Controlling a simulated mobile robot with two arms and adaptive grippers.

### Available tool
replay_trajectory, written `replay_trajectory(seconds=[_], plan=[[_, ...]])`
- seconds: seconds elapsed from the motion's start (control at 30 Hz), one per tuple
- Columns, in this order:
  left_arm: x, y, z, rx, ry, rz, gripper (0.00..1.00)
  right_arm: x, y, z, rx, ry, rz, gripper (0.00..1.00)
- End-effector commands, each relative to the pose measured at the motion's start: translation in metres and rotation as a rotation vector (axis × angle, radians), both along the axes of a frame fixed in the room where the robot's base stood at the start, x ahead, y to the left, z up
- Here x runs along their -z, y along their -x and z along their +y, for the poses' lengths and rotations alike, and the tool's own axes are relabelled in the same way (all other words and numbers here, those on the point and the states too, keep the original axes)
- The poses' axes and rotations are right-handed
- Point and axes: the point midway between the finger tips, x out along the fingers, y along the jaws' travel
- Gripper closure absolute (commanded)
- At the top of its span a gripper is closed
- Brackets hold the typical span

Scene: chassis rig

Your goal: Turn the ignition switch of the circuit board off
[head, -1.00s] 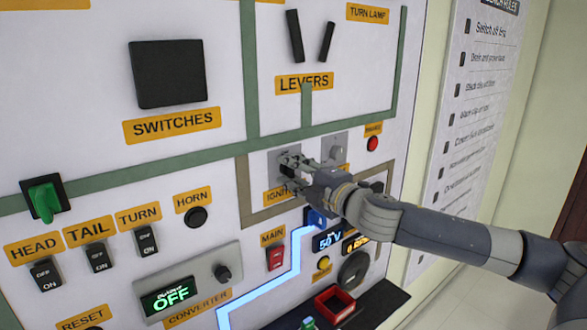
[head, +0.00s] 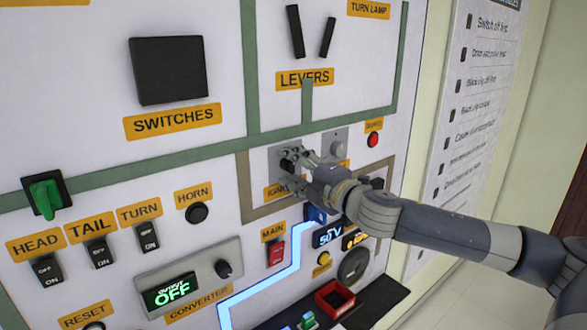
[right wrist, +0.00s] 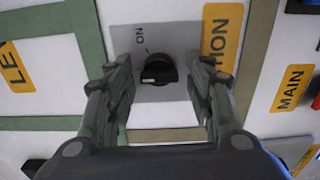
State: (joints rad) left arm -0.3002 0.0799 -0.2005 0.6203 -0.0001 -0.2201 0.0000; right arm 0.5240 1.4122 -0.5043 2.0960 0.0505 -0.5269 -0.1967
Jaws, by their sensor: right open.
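The ignition switch (right wrist: 157,70) is a black rotary knob on a grey plate (right wrist: 130,42), beside a yellow label ending in "TION" (right wrist: 221,32). An "ON" mark shows on the plate in the right wrist view. My right gripper (right wrist: 160,100) is open, with one finger on each side of the knob and visible gaps to it. In the head view my right gripper (head: 290,172) covers part of the ignition plate and its label (head: 277,192). My left gripper is in neither view.
A red button (head: 373,140) sits right of the gripper. The MAIN switch (head: 276,253), voltage display (head: 327,237) and a red tray (head: 335,298) lie below. HEAD, TAIL and TURN switches, a HORN button (head: 196,213) and the converter box (head: 190,278) are at left.

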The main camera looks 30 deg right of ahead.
Motion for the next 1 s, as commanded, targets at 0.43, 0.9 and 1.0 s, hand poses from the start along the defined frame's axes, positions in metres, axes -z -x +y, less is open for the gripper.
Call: replay_trajectory(seconds=[0.43,0.9,1.0], plan=[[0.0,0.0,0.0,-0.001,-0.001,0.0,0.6,0.002,0.022,-0.006,0.009,0.006,0.003,0.51],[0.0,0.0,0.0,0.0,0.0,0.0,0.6,-0.001,0.065,-0.005,-0.002,0.008,0.0,0.51],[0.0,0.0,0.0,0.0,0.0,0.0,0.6,-0.002,0.077,-0.005,-0.002,0.009,-0.003,0.51]])
